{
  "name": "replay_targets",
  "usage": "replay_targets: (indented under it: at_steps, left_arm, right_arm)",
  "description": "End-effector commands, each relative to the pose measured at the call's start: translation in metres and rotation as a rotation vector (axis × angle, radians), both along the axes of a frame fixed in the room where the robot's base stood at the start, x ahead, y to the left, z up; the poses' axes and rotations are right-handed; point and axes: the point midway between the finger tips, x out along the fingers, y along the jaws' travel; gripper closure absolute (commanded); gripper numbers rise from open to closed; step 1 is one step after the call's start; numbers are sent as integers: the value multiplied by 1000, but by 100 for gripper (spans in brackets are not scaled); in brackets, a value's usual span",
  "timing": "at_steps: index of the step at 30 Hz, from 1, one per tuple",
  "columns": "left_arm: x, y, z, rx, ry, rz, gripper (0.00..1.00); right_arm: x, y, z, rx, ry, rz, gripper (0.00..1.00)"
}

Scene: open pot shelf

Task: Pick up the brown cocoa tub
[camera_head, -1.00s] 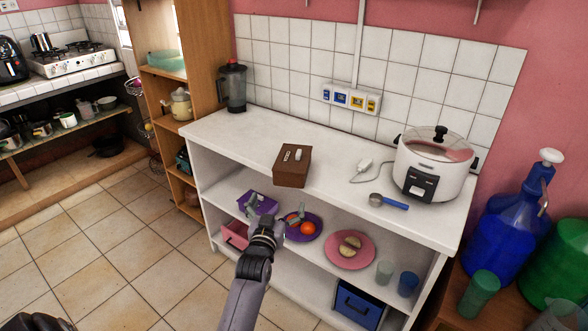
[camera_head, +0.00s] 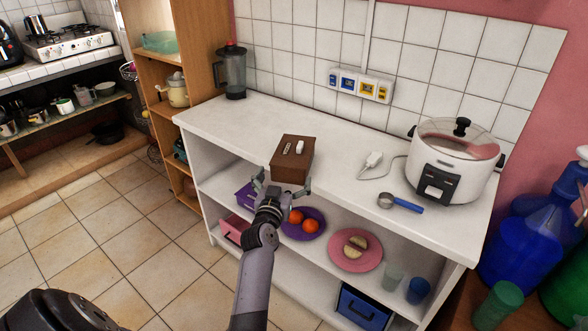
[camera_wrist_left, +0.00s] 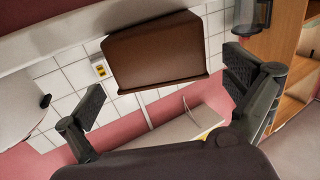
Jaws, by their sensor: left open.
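The brown cocoa tub (camera_head: 291,164) is a dark brown box with small pale marks on its top, standing near the front edge of the white counter. My left gripper (camera_head: 282,184) is open just in front of the tub, with a fingertip toward each side of its near face. In the left wrist view the tub (camera_wrist_left: 155,52) shows ahead, between and beyond the two spread fingers of the gripper (camera_wrist_left: 165,88). Nothing is held. I cannot tell whether a finger touches the tub. My right gripper is not in view.
A measuring cup with a blue handle (camera_head: 403,204), a white plug (camera_head: 371,161) and a rice cooker (camera_head: 452,165) lie to the right on the counter (camera_head: 232,128). A blender (camera_head: 232,72) stands at the left back.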

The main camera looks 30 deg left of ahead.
Motion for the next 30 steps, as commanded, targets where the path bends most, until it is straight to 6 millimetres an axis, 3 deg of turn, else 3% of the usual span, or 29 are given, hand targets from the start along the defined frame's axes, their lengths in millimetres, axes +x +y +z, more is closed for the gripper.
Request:
replay_targets:
  at_steps: [3, 7, 21, 30]
  left_arm:
    - [13, 5, -2, 1, -1, 1, 0]
    - [19, 7, -1, 1, 0, 1, 0]
    - [66, 23, -3, 0, -1, 1, 0]
    - [68, 23, -1, 1, 1, 1, 1]
  right_arm:
    - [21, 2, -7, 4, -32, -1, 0]
    - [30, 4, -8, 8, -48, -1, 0]
    - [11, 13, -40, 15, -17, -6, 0]
    - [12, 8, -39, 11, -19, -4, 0]
